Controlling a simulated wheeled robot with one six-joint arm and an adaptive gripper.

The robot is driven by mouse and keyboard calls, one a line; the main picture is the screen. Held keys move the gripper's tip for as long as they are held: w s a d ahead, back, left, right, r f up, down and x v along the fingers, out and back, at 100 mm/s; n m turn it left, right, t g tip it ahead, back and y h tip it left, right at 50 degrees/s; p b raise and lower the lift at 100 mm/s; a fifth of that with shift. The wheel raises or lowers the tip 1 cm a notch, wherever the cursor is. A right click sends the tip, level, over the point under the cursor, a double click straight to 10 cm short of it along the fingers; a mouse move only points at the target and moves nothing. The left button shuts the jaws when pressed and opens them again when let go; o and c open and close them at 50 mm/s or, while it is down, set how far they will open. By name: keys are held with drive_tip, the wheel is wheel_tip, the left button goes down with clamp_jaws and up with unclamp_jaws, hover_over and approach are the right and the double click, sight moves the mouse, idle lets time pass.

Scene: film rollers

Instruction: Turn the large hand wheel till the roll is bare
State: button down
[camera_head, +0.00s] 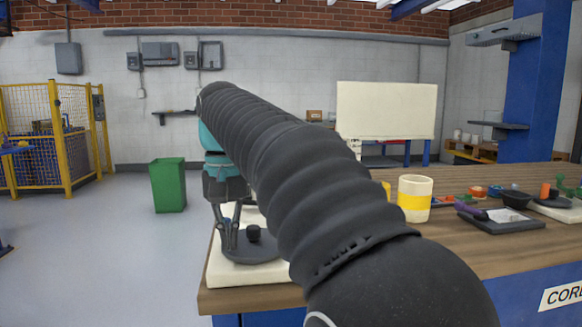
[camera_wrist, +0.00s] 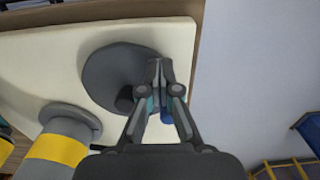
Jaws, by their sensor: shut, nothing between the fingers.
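A dark grey hand wheel (camera_head: 268,249) lies flat on a cream board (camera_head: 222,272) at the table's near left corner. A short black knob (camera_head: 254,233) stands up from the wheel. My gripper (camera_head: 229,247) is shut and empty, pointing down beside the knob. In the wrist view, my fingertips (camera_wrist: 157,72) overlap the edge of the wheel (camera_wrist: 105,72), with the knob (camera_wrist: 125,98) to their left. I cannot tell if they touch. A grey roll with a yellow band (camera_wrist: 58,149) stands beside the wheel in that view. My arm hides much of the board in the head view.
A cream cylinder with a yellow band (camera_head: 414,198) stands on the table right of my arm. Several small items, a dark tray (camera_head: 503,222) and a black bowl (camera_head: 516,198) lie farther right. A green bin (camera_head: 168,185) stands on the open floor to the left.

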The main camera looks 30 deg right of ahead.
drive_tip(key=shift+s, duration=0.15)
drive_tip(key=shift+s+a+f+b, duration=0.1)
drive_tip(key=shift+s+b, duration=0.25)
drive_tip(key=shift+s, duration=0.6)
drive_tip(key=shift+c, duration=0.6)
unclamp_jaws()
wheel_tip(320, 180, up, 7)
drive_tip(key=p, duration=0.5)
